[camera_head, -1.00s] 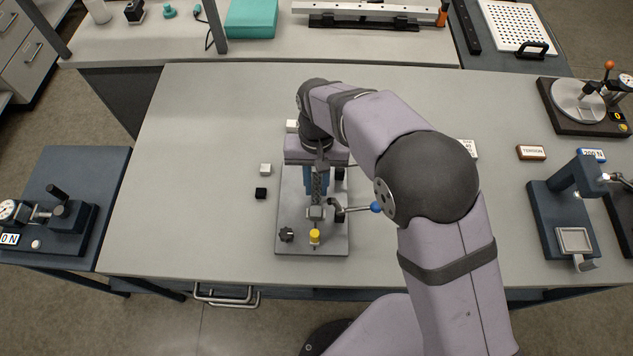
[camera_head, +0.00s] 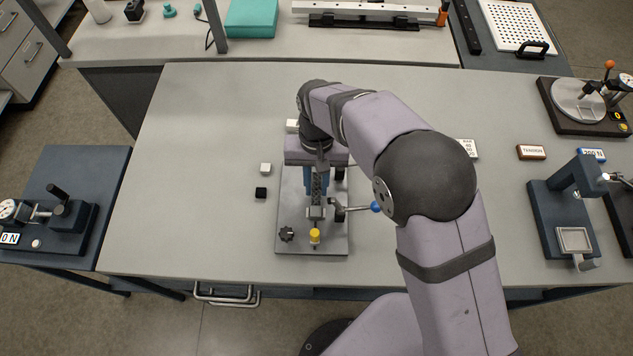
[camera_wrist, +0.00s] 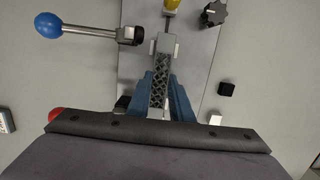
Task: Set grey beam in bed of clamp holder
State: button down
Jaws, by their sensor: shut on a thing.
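The grey beam (camera_wrist: 160,82) is a dark lattice bar. My gripper (camera_wrist: 166,95) has its blue fingers shut on the beam from both sides. In the head view my gripper (camera_head: 318,185) is over the clamp holder, and the beam (camera_head: 318,186) shows between the fingers. The clamp holder (camera_head: 286,215) is a grey plate with a blue-knobbed lever, a black star knob and a yellow knob. The beam's end meets or nearly meets the small grey block (camera_wrist: 166,44) of the holder. I cannot tell whether the beam touches the bed. The holder's far part is hidden by my arm.
A white cube (camera_head: 265,168) and a black cube (camera_head: 261,193) lie left of the holder. A blue-knobbed lever (camera_head: 376,207) sticks out to the right. A dark press-like fixture (camera_head: 565,205) stands at the right. The table's left part is clear.

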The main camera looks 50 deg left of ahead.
aim_at(317, 187)
jog(key=shift+f+b, duration=0.35)
jog(key=shift+f, duration=0.45)
dwell(0.4)
jog(key=c, duration=1)
grip_release()
jog(key=shift+r, duration=0.15)
jog(key=shift+w+a+r+p, duration=0.15)
jog(key=shift+r+p, duration=0.85)
jog(key=shift+r, duration=0.2)
jog(key=shift+w+a+r+p, duration=0.1)
jog(key=shift+w+r+p, duration=0.05)
jog(key=shift+r+p, duration=0.95)
